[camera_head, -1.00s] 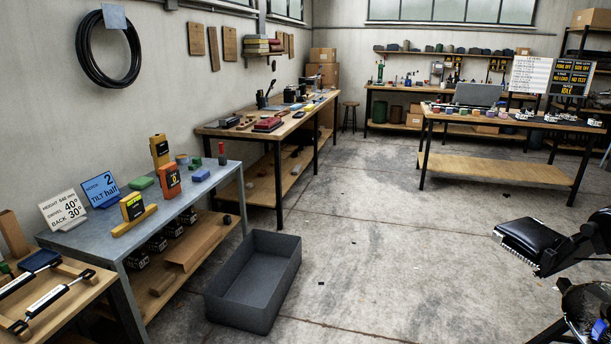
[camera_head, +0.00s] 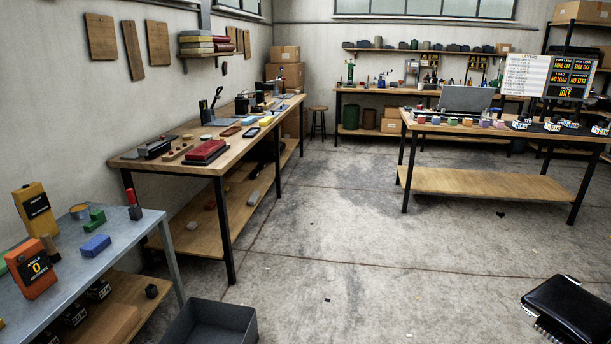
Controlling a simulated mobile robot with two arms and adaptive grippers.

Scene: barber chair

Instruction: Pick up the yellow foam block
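A small yellow block (camera_head: 266,120) lies on the wooden workbench (camera_head: 226,167) along the left wall, towards its far right side. It is too small to tell whether it is foam. Neither of my grippers is in view.
A grey metal table (camera_head: 70,273) with orange and yellow devices stands at the near left. A dark open bin (camera_head: 250,328) is on the floor beside it. A black padded chair part (camera_head: 568,308) is at lower right. The middle floor is clear.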

